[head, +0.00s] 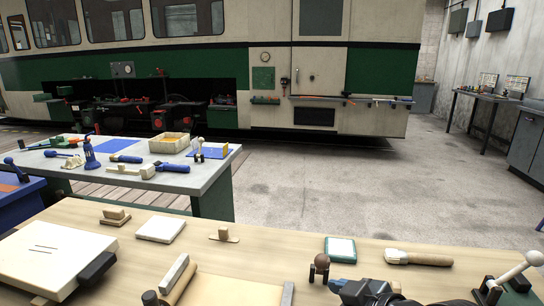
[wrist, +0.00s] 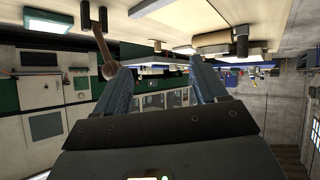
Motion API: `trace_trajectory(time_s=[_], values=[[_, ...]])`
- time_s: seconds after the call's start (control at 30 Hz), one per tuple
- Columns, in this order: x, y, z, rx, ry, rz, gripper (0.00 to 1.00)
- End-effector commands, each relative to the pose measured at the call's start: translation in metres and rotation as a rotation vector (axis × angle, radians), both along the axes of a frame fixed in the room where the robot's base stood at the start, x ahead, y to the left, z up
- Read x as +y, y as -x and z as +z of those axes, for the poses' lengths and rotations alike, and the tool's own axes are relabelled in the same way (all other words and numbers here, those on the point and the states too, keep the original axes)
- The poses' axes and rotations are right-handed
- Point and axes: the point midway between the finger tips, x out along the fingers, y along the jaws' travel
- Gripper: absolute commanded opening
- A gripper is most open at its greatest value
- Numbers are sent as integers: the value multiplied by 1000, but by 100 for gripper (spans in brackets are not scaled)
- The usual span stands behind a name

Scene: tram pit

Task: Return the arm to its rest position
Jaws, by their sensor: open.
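My gripper shows in the wrist view (wrist: 159,64), with its two blue fingers spread wide apart. Nothing is held between them, and the tram and floor area show through the gap. That view looks upside down, with the bench along its top edge. In the head view the dark and blue end of my arm (head: 372,291) is at the bottom right, low over the front edge of the wooden bench (head: 290,255). Its fingertips are hard to make out there.
Near my arm are a brown round knob (head: 320,263), a teal-edged pad (head: 340,249), a wood-handled brush (head: 418,258) and a white-knobbed lever (head: 518,268). A grey tool table (head: 205,180) stands at the left. Open floor (head: 330,185) lies beyond the bench, before the tram (head: 220,60).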

Motion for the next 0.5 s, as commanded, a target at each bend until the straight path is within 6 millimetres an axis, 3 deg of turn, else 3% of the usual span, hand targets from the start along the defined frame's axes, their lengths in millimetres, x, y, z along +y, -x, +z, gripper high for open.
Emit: trace_trajectory(time_s=[0.03,0.2,0.37,0.5], values=[[13,8,-1,-8,-65,-44,72],[29,34,-8,-31,-240,-220,72],[30,71,-21,-36,-356,-387,72],[21,114,-37,-36,-414,-525,72]])
